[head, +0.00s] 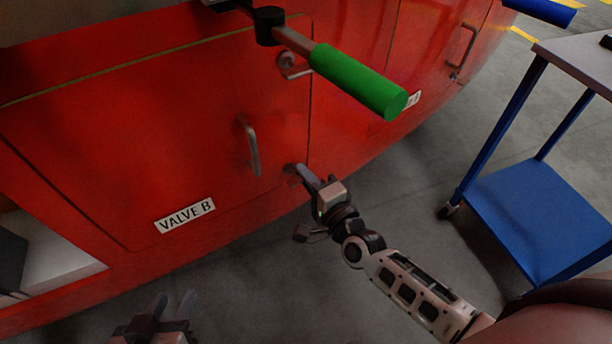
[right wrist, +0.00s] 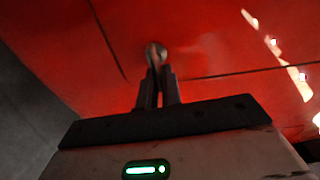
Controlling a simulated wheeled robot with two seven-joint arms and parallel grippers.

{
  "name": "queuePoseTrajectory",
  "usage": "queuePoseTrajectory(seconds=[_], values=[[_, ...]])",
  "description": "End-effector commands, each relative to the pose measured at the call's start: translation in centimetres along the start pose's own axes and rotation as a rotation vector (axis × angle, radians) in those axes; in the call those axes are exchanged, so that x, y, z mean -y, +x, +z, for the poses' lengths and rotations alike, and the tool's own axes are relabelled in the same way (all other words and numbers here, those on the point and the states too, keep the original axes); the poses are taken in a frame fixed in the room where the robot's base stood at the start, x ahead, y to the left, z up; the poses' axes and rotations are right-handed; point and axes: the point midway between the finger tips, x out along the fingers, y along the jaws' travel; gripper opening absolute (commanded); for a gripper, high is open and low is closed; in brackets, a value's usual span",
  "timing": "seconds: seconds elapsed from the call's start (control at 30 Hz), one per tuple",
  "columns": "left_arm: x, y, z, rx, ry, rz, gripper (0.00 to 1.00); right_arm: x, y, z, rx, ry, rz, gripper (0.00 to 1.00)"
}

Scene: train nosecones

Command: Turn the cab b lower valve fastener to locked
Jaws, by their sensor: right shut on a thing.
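The red panel (head: 190,130) carries a white "VALVE B" label (head: 185,215) near its lower edge. The lower valve fastener (right wrist: 157,52) is a small metal piece at the panel's lower right corner, mostly hidden behind my fingers. My right gripper (head: 305,175) reaches it from the right and is shut on it. In the right wrist view my right gripper (right wrist: 157,80) has its fingers close together at the fastener. The fastener's turn angle cannot be told. My left gripper (head: 173,305) is at the bottom left, away from the panel, with its two fingers apart and nothing between them.
A metal grab handle (head: 251,147) stands out from the panel. An upper fastener (head: 290,66) sits behind a bar with a green grip (head: 360,82). A blue-framed cart (head: 540,215) stands on the right. Grey floor (head: 400,190) lies free between it and the red body.

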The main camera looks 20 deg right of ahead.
Motion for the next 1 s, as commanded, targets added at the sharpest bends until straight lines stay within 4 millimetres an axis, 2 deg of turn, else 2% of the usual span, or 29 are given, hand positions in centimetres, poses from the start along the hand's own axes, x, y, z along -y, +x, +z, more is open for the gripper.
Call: queuePoseTrajectory(seconds=[0.57, 0.6, 0.67, 1.0], values=[[-0.04, 0.03, 0.03, -0.002, 0.004, 0.002, 0.36, -0.05, 0.0, -0.02, -0.001, 0.035, 0.0, 0.0], [-0.04, 0.04, 0.06, -0.001, 0.004, 0.003, 0.36, -0.05, 0.0, -0.02, -0.001, 0.035, 0.0, 0.12], [-0.03, 0.05, 0.1, 0.0, 0.004, 0.003, 0.36, -0.05, 0.0, -0.02, -0.001, 0.035, 0.0, 0.28], [-0.02, 0.09, 0.13, 0.001, 0.004, 0.003, 0.36, -0.1, -0.29, 0.0, 0.0, 0.033, 0.001, 0.28]])
